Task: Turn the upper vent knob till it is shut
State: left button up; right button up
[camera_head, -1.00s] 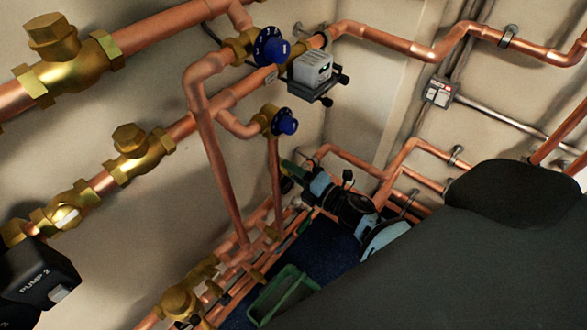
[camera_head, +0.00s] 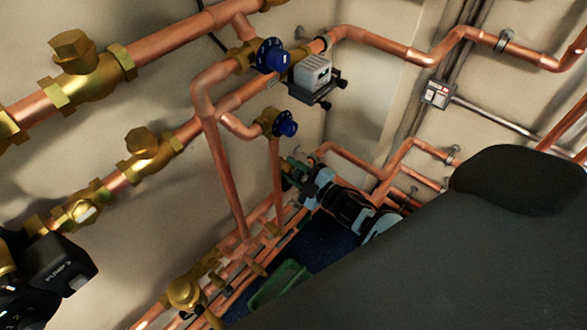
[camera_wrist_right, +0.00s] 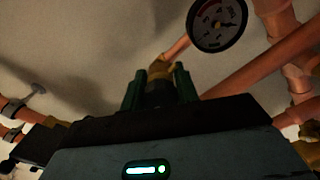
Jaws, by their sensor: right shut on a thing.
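My right gripper (camera_head: 290,171) has green fingers and reaches toward the pipes below the lower blue dial. In the right wrist view its fingers (camera_wrist_right: 159,88) are closed around a small dark knob (camera_wrist_right: 158,86), with a brass fitting (camera_wrist_right: 160,68) just beyond it on a copper pipe. The knob looks like a vent knob; whether it is the upper one I cannot tell. In the head view the fingers mostly hide it. My left gripper is not in view.
Two blue dials, one upper (camera_head: 271,55) and one lower (camera_head: 286,125), sit on brass valves above my right gripper. A grey box (camera_head: 311,72) is beside the upper dial. A round gauge (camera_wrist_right: 217,22) is close to the gripper. A green crate (camera_head: 280,285) stands below.

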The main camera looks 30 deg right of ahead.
aim_at(302, 177)
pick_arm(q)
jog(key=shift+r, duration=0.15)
pick_arm(e)
jog(key=shift+m, duration=0.3)
jog(key=o, duration=1)
jog(key=shift+c, duration=0.2)
jog(key=shift+v, duration=3.9)
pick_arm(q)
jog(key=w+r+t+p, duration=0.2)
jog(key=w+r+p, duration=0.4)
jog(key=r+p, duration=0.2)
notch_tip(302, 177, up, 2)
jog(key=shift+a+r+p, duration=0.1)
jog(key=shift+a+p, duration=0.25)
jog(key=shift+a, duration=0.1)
pick_arm(e)
jog(key=s+a+m+g+h, duration=0.1)
jog(key=s+a+m+g, duration=0.1)
jog(key=s, duration=0.8)
jog(key=s+a+m+g+h, duration=0.1)
jog(key=s+a+m+g, duration=0.2)
jog(key=s+m, duration=0.3)
jog(key=s+a+m+g+h, duration=0.1)
jog(key=s+a+m+g, duration=0.2)
jog(key=s, duration=1)
jog(key=shift+s+a+f+m+h, duration=0.3)
jog(key=shift+s+m+h, duration=0.1)
jog(key=shift+m, duration=0.3)
